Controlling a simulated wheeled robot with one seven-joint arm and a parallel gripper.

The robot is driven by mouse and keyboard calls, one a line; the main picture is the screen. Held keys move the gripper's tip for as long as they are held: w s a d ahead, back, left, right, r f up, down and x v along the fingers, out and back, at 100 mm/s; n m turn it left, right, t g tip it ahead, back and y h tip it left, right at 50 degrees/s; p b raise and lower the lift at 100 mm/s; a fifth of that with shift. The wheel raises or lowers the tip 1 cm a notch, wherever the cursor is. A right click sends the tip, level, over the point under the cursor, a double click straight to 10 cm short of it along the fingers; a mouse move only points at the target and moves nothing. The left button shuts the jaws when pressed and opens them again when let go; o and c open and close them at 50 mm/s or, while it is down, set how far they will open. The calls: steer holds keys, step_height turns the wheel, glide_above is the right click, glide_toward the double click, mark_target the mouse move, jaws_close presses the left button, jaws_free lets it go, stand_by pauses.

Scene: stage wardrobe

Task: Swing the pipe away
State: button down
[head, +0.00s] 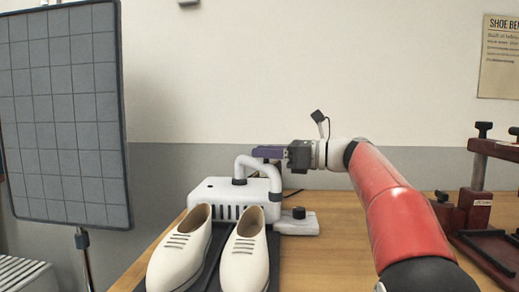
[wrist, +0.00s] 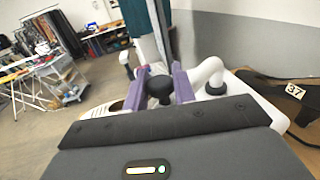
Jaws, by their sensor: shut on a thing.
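The pipe (head: 243,166) is a white bent tube that arches over the top of a white slotted machine (head: 216,190). In the wrist view the pipe (wrist: 207,73) rises from a dark collar just right of my fingers. My gripper (head: 266,152) has purple fingers and reaches in from the right at the pipe's height. In the wrist view my gripper (wrist: 165,88) is closed around a dark round knob (wrist: 160,90), which seems to belong to the pipe. The fingers hide where the knob joins the tube.
Cream shoes (head: 181,250) stand on a dark board in front of the machine. A black knob sits on a low foot (head: 298,222) to its right. A grey gridded panel (head: 66,110) stands left, a red press (head: 478,205) right. Bare wooden bench (head: 330,215) lies between.

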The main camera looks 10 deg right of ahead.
stand_by(0.3)
steer(key=c, duration=1.2)
jaws_free()
steer(key=v, duration=0.7)
steer(key=shift+d, duration=0.35)
steer(key=shift+s, duration=0.15)
